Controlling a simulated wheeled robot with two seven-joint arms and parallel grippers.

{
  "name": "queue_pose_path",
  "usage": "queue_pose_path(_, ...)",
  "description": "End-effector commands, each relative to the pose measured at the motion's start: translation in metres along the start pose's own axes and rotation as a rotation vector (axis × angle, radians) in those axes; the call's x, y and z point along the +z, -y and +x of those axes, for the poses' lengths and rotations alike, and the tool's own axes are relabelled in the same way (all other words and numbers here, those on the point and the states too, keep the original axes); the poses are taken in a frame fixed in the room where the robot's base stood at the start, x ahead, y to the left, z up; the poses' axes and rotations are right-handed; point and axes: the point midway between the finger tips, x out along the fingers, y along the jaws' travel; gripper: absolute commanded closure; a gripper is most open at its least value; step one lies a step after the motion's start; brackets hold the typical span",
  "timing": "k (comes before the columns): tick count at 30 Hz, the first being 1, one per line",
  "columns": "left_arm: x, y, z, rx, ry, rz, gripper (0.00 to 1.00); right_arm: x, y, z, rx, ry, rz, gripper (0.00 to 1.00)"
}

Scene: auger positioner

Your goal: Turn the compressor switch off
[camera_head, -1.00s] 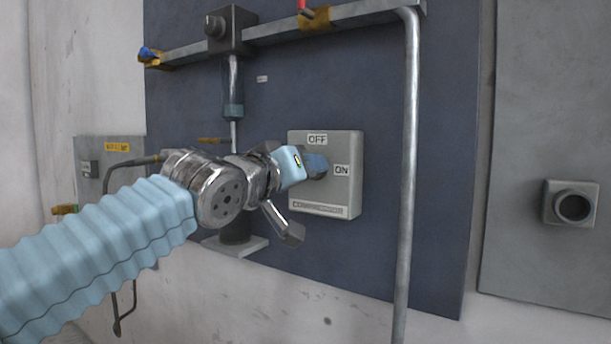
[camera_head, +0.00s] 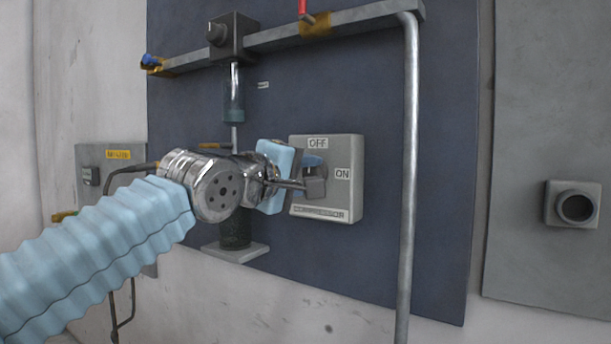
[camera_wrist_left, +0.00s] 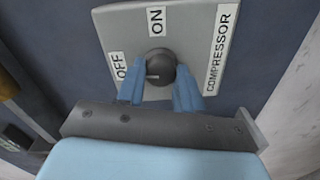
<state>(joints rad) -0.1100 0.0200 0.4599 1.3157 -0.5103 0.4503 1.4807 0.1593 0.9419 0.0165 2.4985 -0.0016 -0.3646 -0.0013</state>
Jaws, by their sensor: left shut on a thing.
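The compressor switch box (camera_head: 335,205) is a light grey box on the dark blue panel, with OFF above the switch and ON to its right. In the left wrist view the box (camera_wrist_left: 190,35) carries OFF, ON and COMPRESSOR labels around a dark round knob (camera_wrist_left: 160,62). My left gripper (camera_head: 315,176) is at the switch, its blue fingers either side of the knob and shut on it; it also shows in the left wrist view (camera_wrist_left: 160,84). The fingers hide most of the knob in the head view, and I cannot tell its pointer direction. My right gripper is not in view.
A vertical grey pipe (camera_head: 410,180) stands right of the switch box, joined to a rail (camera_head: 360,14) above. A cylinder device (camera_head: 233,95) is behind my wrist. A grey box with a round port (camera_head: 575,205) is at the far right.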

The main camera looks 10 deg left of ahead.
Motion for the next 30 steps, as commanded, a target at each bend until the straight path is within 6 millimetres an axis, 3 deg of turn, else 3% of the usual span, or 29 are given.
queue_pose_path(9, -0.0008, 0.0013, 0.0003, -0.002, 0.002, -0.099, 0.94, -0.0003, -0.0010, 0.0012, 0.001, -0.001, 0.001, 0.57)
queue_pose_path(24, -0.0008, 0.0016, 0.0004, -0.003, 0.002, -0.115, 0.94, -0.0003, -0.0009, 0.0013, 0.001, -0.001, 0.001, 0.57)
queue_pose_path(25, -0.0008, 0.0016, 0.0004, -0.003, 0.002, -0.115, 0.59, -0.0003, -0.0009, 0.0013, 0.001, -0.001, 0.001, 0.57)
queue_pose_path(29, -0.0006, 0.0013, 0.0004, -0.002, 0.003, -0.115, 0.39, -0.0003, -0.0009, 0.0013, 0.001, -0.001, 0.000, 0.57)
queue_pose_path(30, -0.0005, 0.0013, 0.0004, -0.002, 0.003, -0.114, 0.39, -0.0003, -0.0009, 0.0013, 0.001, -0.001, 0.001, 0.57)
